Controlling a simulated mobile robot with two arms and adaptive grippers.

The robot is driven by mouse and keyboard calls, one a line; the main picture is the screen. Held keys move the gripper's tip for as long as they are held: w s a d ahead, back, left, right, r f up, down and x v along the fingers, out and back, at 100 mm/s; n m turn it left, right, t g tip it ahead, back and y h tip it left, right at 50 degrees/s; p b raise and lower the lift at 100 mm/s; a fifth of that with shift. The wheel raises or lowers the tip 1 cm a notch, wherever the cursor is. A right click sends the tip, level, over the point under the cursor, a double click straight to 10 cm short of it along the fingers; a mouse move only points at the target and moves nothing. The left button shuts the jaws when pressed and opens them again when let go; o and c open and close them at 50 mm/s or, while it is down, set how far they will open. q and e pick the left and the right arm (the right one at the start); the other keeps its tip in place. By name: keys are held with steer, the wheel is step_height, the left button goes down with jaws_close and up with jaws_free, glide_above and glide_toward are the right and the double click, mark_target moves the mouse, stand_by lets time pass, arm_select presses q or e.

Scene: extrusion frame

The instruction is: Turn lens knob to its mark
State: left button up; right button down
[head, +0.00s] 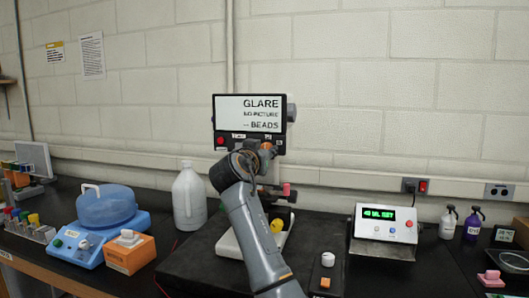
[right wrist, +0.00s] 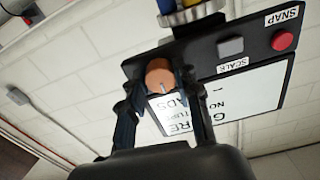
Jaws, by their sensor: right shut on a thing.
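The lens knob (right wrist: 160,74) is a round orange-brown knob with a pale line on its face, on the dark panel below the screen. In the right wrist view it sits between the two fingers of my right gripper (right wrist: 162,98), which is shut on it. In the head view the right gripper (head: 262,152) is at the panel's lower edge, and my arm hides much of the device below. The screen (head: 248,113) reads "GLARE NO PICTURE -- BEADS". I cannot make out the knob's mark. My left gripper is not in view.
A red SNAP button (right wrist: 283,40) and a grey SCALE button (right wrist: 231,47) are on the same panel. A white jug (head: 189,198) and blue bath (head: 104,215) stand left. A display box (head: 384,232) stands right. A dark mat (head: 195,265) lies in front.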

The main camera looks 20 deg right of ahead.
steer(key=c, duration=1)
jaws_free()
steer(key=shift+s+a, duration=0.1)
steer(key=v, duration=1.1)
steer(key=shift+s+a, duration=0.25)
steer(key=shift+s, duration=0.05)
steer(key=shift+f, duration=0.15)
